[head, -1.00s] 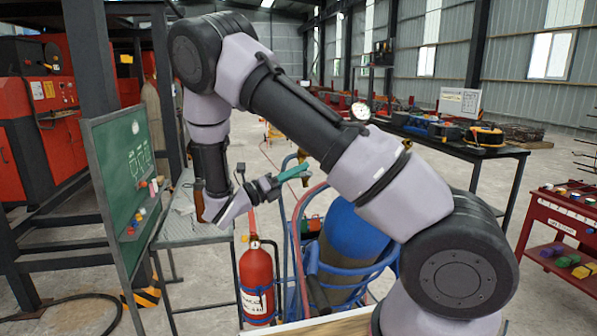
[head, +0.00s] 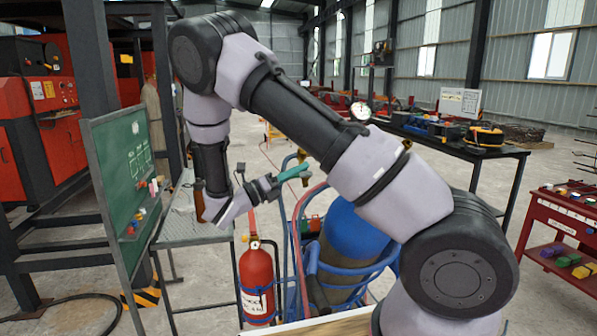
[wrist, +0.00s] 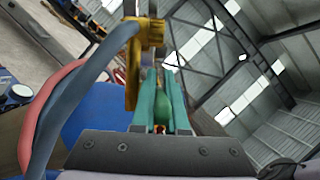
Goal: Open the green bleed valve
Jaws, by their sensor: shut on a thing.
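My gripper (head: 305,169) has teal fingers and reaches to a brass fitting (head: 303,155) above the blue cylinder. In the wrist view my gripper (wrist: 160,80) is shut, its fingers close together around a small green piece (wrist: 160,112), which appears to be the green bleed valve's handle. The fingers hide most of it. A yellow brass valve body (wrist: 150,33) stands just beyond the fingertips, with a blue hose running from it. In the head view the valve is too small to tell its handle angle.
A blue cylinder (head: 352,240) stands in a blue-framed cart beside a red fire extinguisher (head: 256,281). Blue (wrist: 70,90) and red (wrist: 38,110) hoses pass close on the left in the wrist view. A green board (head: 122,190) and grey bench (head: 190,230) stand left.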

